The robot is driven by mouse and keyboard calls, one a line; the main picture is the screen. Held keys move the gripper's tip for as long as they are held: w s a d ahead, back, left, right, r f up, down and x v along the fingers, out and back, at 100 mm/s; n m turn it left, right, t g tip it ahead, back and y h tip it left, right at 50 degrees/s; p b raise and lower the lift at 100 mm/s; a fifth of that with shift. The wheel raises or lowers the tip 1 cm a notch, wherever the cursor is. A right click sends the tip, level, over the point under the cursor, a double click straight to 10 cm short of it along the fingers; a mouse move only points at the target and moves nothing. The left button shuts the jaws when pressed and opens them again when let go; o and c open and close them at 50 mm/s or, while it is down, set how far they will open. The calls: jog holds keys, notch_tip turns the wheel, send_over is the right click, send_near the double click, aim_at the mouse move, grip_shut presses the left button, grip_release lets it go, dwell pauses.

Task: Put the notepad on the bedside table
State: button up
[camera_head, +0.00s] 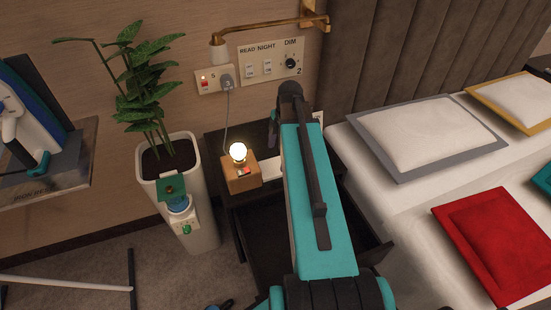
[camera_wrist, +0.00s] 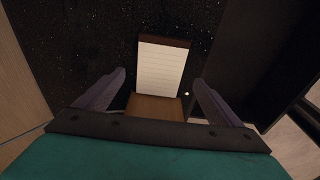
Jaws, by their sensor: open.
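The notepad (camera_wrist: 163,68) shows in the wrist view as white lined paper with a dark brown band along its far edge. It lies on a black speckled surface. My gripper (camera_wrist: 158,77) is open, with one finger on each side of the notepad's near part; contact is not visible. A brown piece (camera_wrist: 154,107) shows at the notepad's near end; I cannot tell what it is. In the head view the dark bedside table (camera_head: 221,143) stands beside the bed, and my arm covers much of it. A white patch beside the lamp may be the notepad.
A wooden block lamp (camera_head: 240,176) with a lit bulb stands on the bedside table. A drawer (camera_head: 265,235) stands open below. A potted plant (camera_head: 170,158) is at the left, and the bed (camera_head: 400,200) is at the right. A brass wall lamp (camera_head: 262,30) hangs above.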

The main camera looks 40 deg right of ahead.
notch_tip(320, 180, up, 7)
jog(key=d, duration=0.1)
jog(key=shift+s, duration=0.15)
dwell(1.0)
jog(key=shift+r, duration=0.1)
